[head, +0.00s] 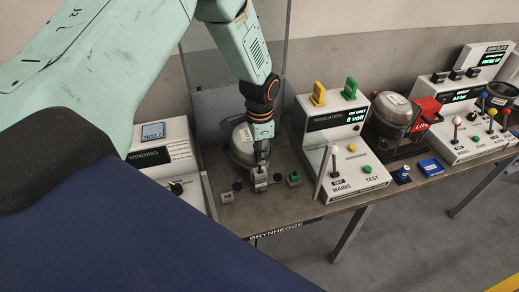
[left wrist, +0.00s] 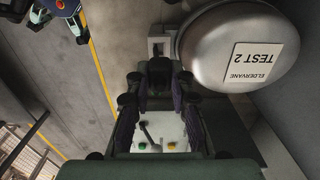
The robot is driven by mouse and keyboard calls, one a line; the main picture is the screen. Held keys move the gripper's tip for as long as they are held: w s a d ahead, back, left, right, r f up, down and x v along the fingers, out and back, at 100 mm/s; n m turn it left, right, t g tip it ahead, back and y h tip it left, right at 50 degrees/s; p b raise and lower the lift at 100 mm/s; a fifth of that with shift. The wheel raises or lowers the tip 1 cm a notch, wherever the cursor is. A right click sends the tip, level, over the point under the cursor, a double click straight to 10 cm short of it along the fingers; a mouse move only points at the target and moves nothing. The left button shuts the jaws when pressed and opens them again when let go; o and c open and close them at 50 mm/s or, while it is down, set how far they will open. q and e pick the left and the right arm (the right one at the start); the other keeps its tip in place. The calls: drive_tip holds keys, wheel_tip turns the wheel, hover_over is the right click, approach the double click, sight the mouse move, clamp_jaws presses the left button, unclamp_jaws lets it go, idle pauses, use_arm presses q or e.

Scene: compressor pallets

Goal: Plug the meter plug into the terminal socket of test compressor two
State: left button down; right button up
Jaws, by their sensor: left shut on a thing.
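Test compressor two (left wrist: 240,45) is a silver dome labelled "TEST 2" in the left wrist view. It also shows behind my gripper in the head view (head: 241,146). A pale block with a dark opening (left wrist: 158,44), apparently the terminal socket, sits beside the dome. My left gripper (head: 262,165) points down at the compressor's front side. It is shut on a small dark piece, apparently the meter plug (left wrist: 159,76), just short of the pale block in the picture. I cannot tell whether they touch. My right gripper is not in view.
The winding meter (head: 165,152) stands left of the compressor, the insulation tester (head: 345,150) right. Small black and green buttons (head: 294,179) sit on the bench (head: 280,211) near the gripper. A second compressor (head: 395,118) stands further right. A clear panel (head: 215,85) rises behind.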

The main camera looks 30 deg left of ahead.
use_arm(q)
drive_tip(key=shift+s+d+f+b, duration=0.15)
drive_tip(key=shift+f+b, duration=0.35)
drive_tip(key=shift+f, duration=0.75)
drive_tip(key=shift+a+f, duration=0.1)
drive_tip(key=shift+a, duration=0.15)
drive_tip(key=shift+d, duration=0.2)
drive_tip(key=shift+a, duration=0.15)
drive_tip(key=shift+a, duration=0.1)
